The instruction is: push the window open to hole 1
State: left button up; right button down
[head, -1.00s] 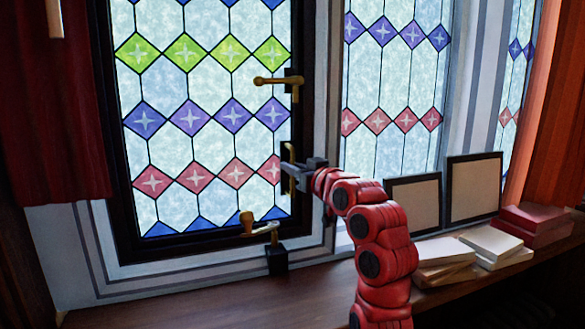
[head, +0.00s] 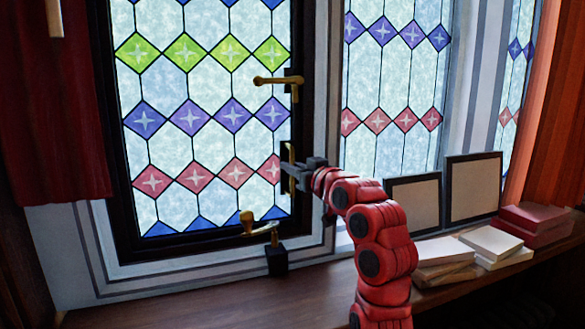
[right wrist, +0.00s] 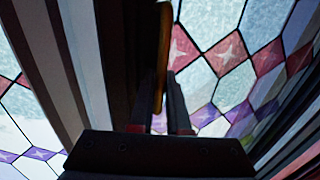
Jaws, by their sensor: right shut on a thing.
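The window (head: 205,115) is a dark-framed sash with stained-glass diamonds; it looks at most slightly ajar, and I cannot tell exactly. A brass lever handle (head: 272,81) points left on its right stile. Below it is an upright brass pull handle (head: 291,152). My right gripper (head: 292,172) is shut on this pull; in the right wrist view the pull (right wrist: 163,50) stands between the fingers (right wrist: 162,112). A brass stay (head: 258,230) lies at the bottom rail, near a small pin on a black block (head: 277,262). Its holes are too small to see. My left gripper is out of view.
The wooden sill (head: 200,296) is clear in front of the window. To the right are two framed panels (head: 413,202) (head: 473,188), stacked pale books (head: 445,252) and red books (head: 537,220). Red curtains (head: 50,110) hang at both sides.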

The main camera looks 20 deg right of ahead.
aim_at(285, 160)
jog(key=shift+w, duration=0.3)
jog(key=shift+d+b+x, duration=0.2)
jog(key=shift+b+x, duration=0.2)
jog(key=shift+x, duration=0.6)
jog(key=shift+d+b+x, duration=0.25)
jog(key=shift+b+x, duration=0.2)
jog(key=shift+x, duration=0.5)
jog(key=shift+d+b+x, duration=0.2)
jog(key=shift+b+x, duration=0.2)
jog(key=shift+x, duration=0.6)
jog(key=shift+w, duration=0.1)
jog(key=c, duration=1)
grip_release()
jog(key=shift+o, duration=0.6)
jog(key=shift+r, duration=0.1)
